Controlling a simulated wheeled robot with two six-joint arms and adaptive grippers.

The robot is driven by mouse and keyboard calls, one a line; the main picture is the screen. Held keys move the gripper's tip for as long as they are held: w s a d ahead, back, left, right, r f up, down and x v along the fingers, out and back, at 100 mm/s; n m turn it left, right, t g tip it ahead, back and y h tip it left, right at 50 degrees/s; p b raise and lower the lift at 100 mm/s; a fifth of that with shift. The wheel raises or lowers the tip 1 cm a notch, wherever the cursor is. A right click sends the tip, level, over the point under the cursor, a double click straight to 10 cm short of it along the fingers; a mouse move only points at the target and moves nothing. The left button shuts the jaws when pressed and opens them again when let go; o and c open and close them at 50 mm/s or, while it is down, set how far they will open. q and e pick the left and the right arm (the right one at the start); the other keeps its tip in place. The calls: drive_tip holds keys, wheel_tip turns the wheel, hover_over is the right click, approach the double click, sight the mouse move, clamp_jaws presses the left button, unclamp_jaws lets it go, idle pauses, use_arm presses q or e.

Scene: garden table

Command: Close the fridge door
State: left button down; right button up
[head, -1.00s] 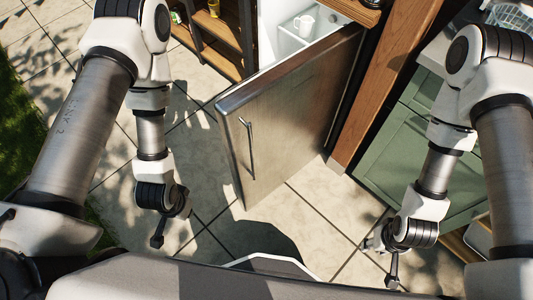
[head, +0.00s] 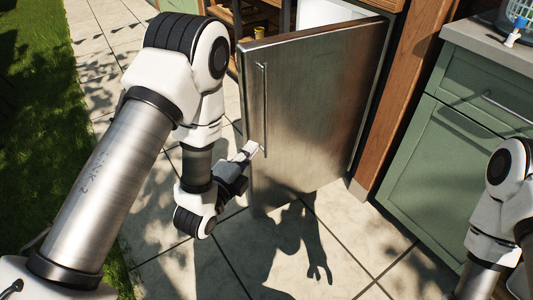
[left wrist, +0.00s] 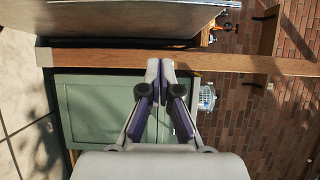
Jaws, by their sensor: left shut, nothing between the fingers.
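The fridge door (head: 312,110) is a steel panel with a vertical bar handle (head: 264,110) near its left edge. It stands partly open, and a strip of the white fridge interior (head: 340,12) shows above it. My left gripper (head: 252,147) is shut and empty, near the lower end of the handle on the door's outer face. Whether it touches the door, I cannot tell. In the left wrist view the shut fingertips (left wrist: 160,66) show, and a steel surface (left wrist: 130,20) fills the top left. My right gripper is outside the views; only part of that arm shows at the right.
A wooden post (head: 402,85) stands right of the fridge, then a green cabinet (head: 440,150) with a grey countertop (head: 500,52). Wooden shelves (head: 232,25) stand left of the fridge. Paved floor (head: 330,240) is clear in front of the door.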

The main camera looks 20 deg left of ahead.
use_arm(q)
drive_tip(key=f, duration=0.1)
drive_tip(key=b, duration=0.1)
approach(265, 121)
drive_tip(key=w+d+r, duration=0.4)
drive_tip(key=d, duration=0.1)
drive_tip(key=shift+w+a+f+b, duration=0.25)
drive_tip(key=shift+w+a+b, duration=0.1)
drive_tip(key=shift+w+a, duration=0.65)
drive_tip(key=shift+w+a+r, duration=0.1)
drive_tip(key=shift+w+a, duration=0.25)
drive_tip(key=shift+w, duration=0.1)
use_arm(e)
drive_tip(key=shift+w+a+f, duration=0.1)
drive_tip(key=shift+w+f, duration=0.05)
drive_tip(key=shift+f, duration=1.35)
